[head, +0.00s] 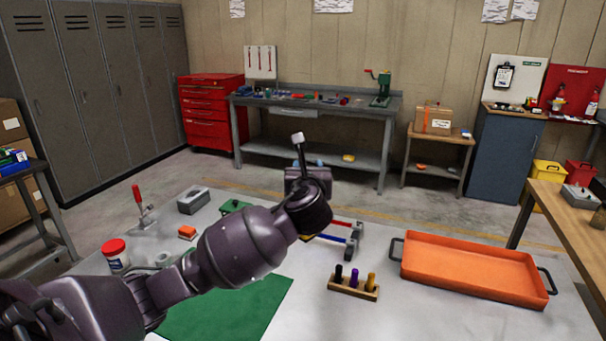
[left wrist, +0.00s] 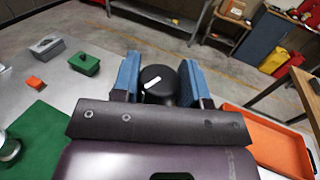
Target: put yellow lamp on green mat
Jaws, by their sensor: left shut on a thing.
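The green mat (head: 255,300) lies flat on the near part of the light table, partly behind my left arm; it also shows at the left in the left wrist view (left wrist: 38,130). My left gripper (left wrist: 160,84) has blue fingers, shut on a dark round-ended thing (left wrist: 157,92) with a white mark. It is up over the table, beyond and to the right of the mat; in the head view the hand mostly hides the fingers. No yellow shows on the held thing, so I cannot tell whether it is the yellow lamp. My right gripper is not in view.
A wooden rack (head: 340,288) holds black, purple and yellow upright pieces. An orange tray (head: 470,268) lies at the right. A red-lidded jar (head: 115,254), an orange block (head: 187,232), a grey box (head: 193,201) and a green box (left wrist: 85,64) stand left.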

